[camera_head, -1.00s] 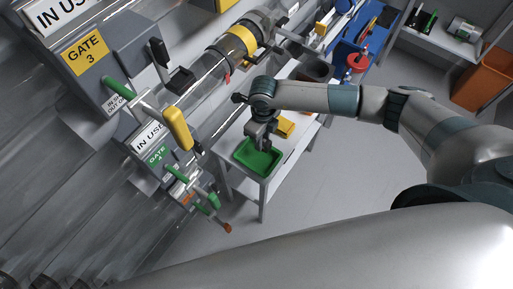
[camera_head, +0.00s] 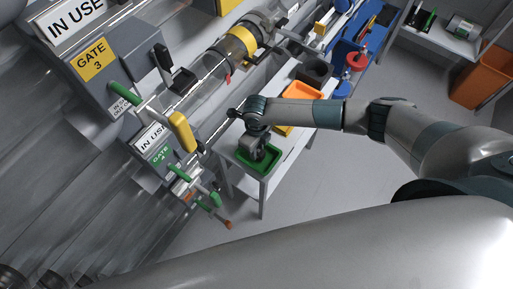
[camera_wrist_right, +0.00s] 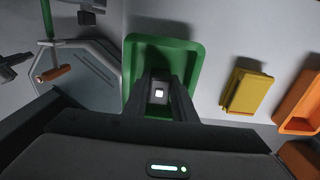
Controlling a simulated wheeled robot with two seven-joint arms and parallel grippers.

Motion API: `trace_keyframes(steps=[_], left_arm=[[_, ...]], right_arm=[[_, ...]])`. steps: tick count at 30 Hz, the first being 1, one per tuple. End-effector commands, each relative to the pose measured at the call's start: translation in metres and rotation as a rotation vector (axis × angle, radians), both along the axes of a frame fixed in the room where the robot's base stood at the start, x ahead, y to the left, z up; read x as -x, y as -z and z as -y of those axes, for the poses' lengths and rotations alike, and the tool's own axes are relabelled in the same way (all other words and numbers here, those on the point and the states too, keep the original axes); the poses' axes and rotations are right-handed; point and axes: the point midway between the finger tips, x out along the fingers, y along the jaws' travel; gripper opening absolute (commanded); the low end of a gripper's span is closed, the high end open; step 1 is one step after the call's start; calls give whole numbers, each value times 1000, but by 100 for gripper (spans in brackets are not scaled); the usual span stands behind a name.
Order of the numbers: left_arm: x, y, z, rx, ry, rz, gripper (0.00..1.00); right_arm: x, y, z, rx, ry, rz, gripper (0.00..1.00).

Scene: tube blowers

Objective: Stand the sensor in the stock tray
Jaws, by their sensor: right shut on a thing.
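The green tray (camera_head: 271,166) stands on the end of a pale table, and it also shows in the wrist view (camera_wrist_right: 193,60). My right gripper (camera_head: 259,153) is over the tray, pointing down into it. In the wrist view my right gripper (camera_wrist_right: 160,80) is shut on a small grey block with a bright white square, which looks like the sensor (camera_wrist_right: 158,95). The block lies between the fingers against the tray's inside. I cannot tell whether it touches the tray floor. My left gripper is not in view.
Clear tubes run along the wall.

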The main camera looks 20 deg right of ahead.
Motion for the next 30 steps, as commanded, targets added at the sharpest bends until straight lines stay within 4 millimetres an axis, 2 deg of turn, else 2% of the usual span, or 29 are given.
trace_keyframes(steps=[13, 14, 16, 30], left_arm=[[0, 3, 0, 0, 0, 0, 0], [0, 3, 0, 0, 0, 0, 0], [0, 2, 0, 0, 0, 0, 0], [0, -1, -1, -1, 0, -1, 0]], right_arm=[[0, 7, 0, 0, 0, 0, 0], [0, 7, 0, 0, 0, 0, 27], [0, 6, 0, 0, 0, 0, 43], [0, 1, 0, -1, 0, 1, 43]])
